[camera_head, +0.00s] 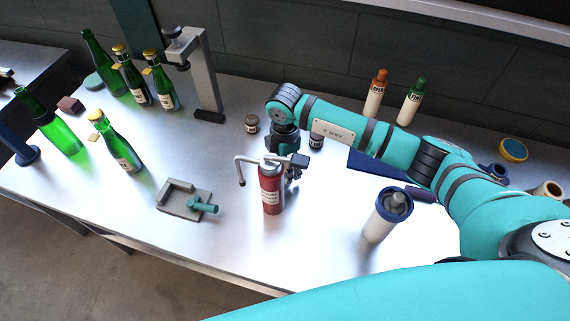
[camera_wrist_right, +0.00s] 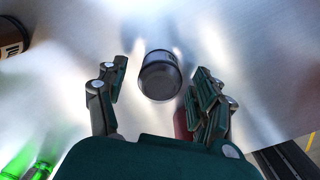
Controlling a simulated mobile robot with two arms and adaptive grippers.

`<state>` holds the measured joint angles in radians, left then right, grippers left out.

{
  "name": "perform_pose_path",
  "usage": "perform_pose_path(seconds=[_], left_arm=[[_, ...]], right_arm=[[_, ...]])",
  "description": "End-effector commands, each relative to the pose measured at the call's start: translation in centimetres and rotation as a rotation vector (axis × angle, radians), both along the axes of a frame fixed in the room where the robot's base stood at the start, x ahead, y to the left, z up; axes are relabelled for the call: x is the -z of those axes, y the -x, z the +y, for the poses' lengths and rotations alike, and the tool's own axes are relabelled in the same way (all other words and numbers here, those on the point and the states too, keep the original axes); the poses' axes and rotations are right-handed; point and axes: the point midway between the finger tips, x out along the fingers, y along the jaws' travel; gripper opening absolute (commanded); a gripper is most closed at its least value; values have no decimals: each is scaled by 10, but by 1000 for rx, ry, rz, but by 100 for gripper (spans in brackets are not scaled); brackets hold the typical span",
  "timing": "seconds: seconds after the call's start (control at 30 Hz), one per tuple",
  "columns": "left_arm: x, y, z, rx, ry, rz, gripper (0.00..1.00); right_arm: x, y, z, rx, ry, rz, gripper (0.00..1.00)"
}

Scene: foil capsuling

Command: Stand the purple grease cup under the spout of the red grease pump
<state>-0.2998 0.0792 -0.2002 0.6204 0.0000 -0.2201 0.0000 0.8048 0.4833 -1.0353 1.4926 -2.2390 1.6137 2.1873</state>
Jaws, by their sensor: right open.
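The red grease pump (camera_head: 271,190) stands upright mid-table, with its bent spout (camera_head: 240,168) reaching out to the left; the table below the spout is bare. A small dark jar with a pale label (camera_head: 316,142), probably the grease cup, stands behind and right of the pump. Its purple colour is hard to confirm. In the right wrist view a dark jar (camera_wrist_right: 160,76) stands between and beyond the fingers, apparently untouched. My right gripper (camera_head: 290,170) is low behind the pump, partly hidden by it; its fingers (camera_wrist_right: 160,95) are spread and empty. My left gripper is not in view.
A brown jar (camera_head: 252,123) stands behind the pump. A grey fixture (camera_head: 183,200) lies left. Green bottles (camera_head: 118,148) and a grey stand (camera_head: 205,80) are farther left. A blue-topped cup (camera_head: 385,218) stands right. A red part (camera_wrist_right: 181,125) shows behind the right-hand fingers.

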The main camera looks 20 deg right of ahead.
Motion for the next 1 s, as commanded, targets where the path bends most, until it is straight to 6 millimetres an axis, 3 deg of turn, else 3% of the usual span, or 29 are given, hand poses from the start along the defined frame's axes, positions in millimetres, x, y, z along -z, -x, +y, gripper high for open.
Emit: perform_pose_path(seconds=[0.17,0.67,0.87,1.0], left_arm=[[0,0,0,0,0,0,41],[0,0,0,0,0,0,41],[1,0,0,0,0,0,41],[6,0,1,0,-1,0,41]], right_arm=[[0,0,0,0,0,-1,65],[-1,-1,0,1,0,-1,0],[-2,-1,0,1,0,-2,0],[-17,-2,0,1,-2,-6,0]])
